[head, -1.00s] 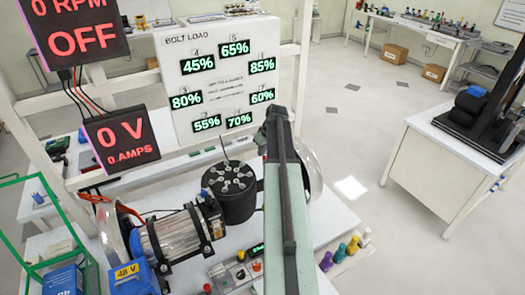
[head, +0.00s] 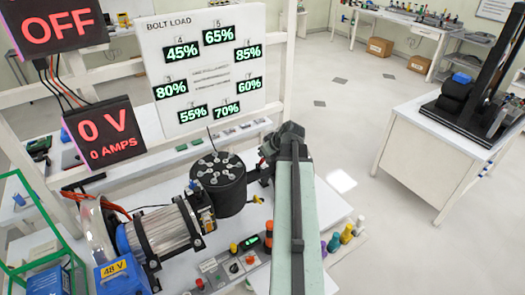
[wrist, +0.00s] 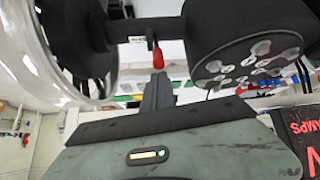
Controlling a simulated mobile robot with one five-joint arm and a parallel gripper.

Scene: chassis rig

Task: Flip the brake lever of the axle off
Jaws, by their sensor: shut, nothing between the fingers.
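The brake lever (wrist: 158,58) shows in the wrist view as a short stalk with a red tip, hanging from the dark axle (wrist: 150,30). My gripper (wrist: 158,88) is shut and empty, its dark fingers close under the red tip and in line with it. I cannot tell whether they touch. In the head view my own arm covers most of the axle and the gripper's fingertips. The black hub with bolts (head: 218,180) is left of my arm; it also shows in the wrist view (wrist: 255,60).
A clear round guard (wrist: 40,55) stands left of the lever in the wrist view. In the head view, a motor (head: 165,228), a control box (head: 235,262) and coloured knobs (head: 345,235) share the bench. The floor at right is open before a white table (head: 435,160).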

